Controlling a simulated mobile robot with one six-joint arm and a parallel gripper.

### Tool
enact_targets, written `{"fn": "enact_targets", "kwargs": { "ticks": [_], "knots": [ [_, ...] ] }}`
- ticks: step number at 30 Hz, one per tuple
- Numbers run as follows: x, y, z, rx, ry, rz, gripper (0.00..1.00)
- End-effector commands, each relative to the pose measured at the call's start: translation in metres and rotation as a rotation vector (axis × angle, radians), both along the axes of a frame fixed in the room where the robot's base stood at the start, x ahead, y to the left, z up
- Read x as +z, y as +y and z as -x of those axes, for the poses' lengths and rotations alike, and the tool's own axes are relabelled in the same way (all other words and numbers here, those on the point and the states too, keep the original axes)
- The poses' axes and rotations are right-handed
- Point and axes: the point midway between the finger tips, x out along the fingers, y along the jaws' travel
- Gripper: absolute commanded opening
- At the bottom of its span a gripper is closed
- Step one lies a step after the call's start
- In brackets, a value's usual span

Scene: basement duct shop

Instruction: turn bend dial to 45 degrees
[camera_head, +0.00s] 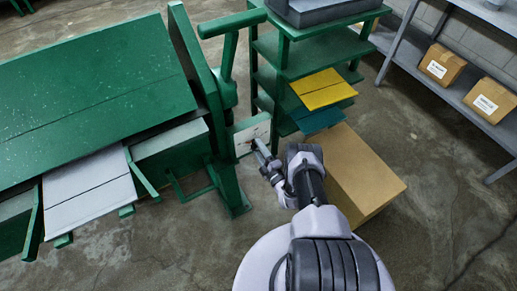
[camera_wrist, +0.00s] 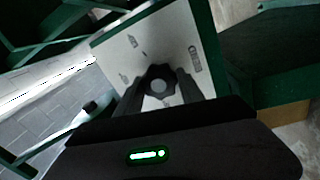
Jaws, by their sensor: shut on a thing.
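The bend dial's white plate (camera_head: 252,135) is on the end of the green machine in the head view, and it also shows in the wrist view (camera_wrist: 183,36). The dark round knob (camera_wrist: 160,86) with a grey centre sits on the plate in the wrist view. My gripper (camera_wrist: 158,92) is shut on the knob, one finger on each side. In the head view my gripper (camera_head: 262,152) reaches the plate and hides the knob. The plate's small markings are too blurred to read, and I cannot tell the knob's angle.
The green bending machine (camera_head: 90,75) fills the left, with a green lever (camera_head: 230,50) above the dial. A green shelf stand (camera_head: 300,55) holds yellow and teal sheets. A cardboard box (camera_head: 355,175) stands close to my arm's right. Wall shelving (camera_head: 450,85) holds boxes.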

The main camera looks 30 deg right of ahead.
Motion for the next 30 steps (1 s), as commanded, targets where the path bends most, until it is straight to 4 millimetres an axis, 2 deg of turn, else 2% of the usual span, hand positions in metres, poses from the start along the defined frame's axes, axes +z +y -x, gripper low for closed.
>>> {"fn": "enact_targets", "kwargs": {
  "ticks": [9, 25, 26, 28, 30],
  "knots": [
    [-0.0003, -0.0011, 0.0005, -0.003, -0.002, 0.1, 0.05],
    [-0.0001, -0.001, 0.0004, -0.003, -0.004, 0.12, 0.05],
    [-0.0001, -0.001, 0.0004, -0.003, -0.004, 0.12, 0.49],
    [-0.0001, -0.0008, 0.0003, -0.002, -0.004, 0.12, 0.63],
    [-0.0001, -0.0007, 0.0003, -0.002, -0.004, 0.12, 0.66]
  ]
}}
